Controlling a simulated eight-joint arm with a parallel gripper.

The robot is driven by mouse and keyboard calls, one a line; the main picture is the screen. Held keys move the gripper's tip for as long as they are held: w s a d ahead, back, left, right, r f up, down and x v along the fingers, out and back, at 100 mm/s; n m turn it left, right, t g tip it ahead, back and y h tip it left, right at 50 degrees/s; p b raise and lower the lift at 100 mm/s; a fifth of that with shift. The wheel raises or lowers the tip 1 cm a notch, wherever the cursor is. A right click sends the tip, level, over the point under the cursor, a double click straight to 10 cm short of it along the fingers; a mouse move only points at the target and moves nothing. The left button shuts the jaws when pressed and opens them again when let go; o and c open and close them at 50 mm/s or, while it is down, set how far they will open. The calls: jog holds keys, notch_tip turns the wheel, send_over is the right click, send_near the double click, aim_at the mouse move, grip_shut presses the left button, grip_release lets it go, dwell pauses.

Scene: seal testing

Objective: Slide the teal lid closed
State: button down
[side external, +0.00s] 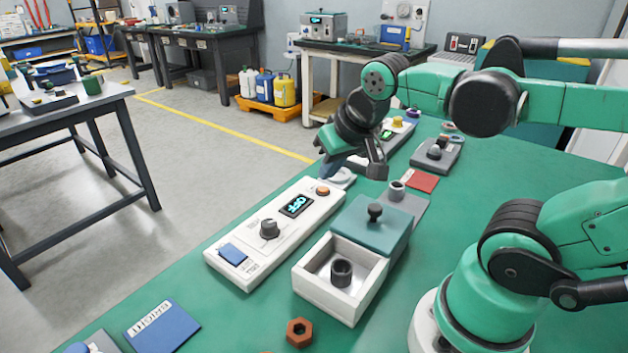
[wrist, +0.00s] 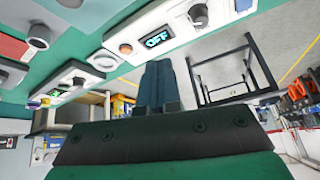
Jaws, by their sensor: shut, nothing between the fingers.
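The teal lid (side external: 360,228) with a black knob (side external: 375,211) lies over the far part of a white box (side external: 312,286). The near part of the box is open, and a dark grey ring-shaped piece (side external: 341,273) stands inside it. My gripper (side external: 332,172) is shut and empty, in the air beyond the lid and to its left, near the far end of the white control panel. In the wrist view my closed fingers (wrist: 158,85) point towards the panel; the lid cannot be made out there.
The white control panel (side external: 225,262) with an "OFF" display (side external: 297,206) and a knob stands left of the box. A brown hex nut (side external: 300,332) and a blue labelled plate (side external: 162,328) lie in front. A grey block (side external: 397,192) and a red pad (side external: 421,181) lie beyond the lid.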

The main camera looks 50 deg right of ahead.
jog(key=s+d+r+m+g+h, duration=0.2)
jog(key=s+d+r+m+g, duration=0.25)
jog(key=d+m, duration=0.3)
jog(key=shift+m+t, duration=0.35)
jog(key=shift+m, duration=0.1)
jog(key=x, duration=1)
jog(key=shift+a+f, duration=0.1)
jog(key=shift+f, duration=0.25)
jog(key=shift+s+a+f, duration=0.1)
jog(key=shift+s+a, duration=0.2)
jog(key=shift+a, duration=0.3)
jog(key=shift+s+a+f, duration=0.1)
jog(key=shift+s+a, duration=0.2)
jog(key=shift+a, duration=0.3)
jog(key=shift+s+a+f, duration=0.1)
jog(key=shift+s+a, duration=0.2)
jog(key=shift+a, duration=0.3)
jog(key=a, duration=1)
jog(key=shift+a, duration=0.3)
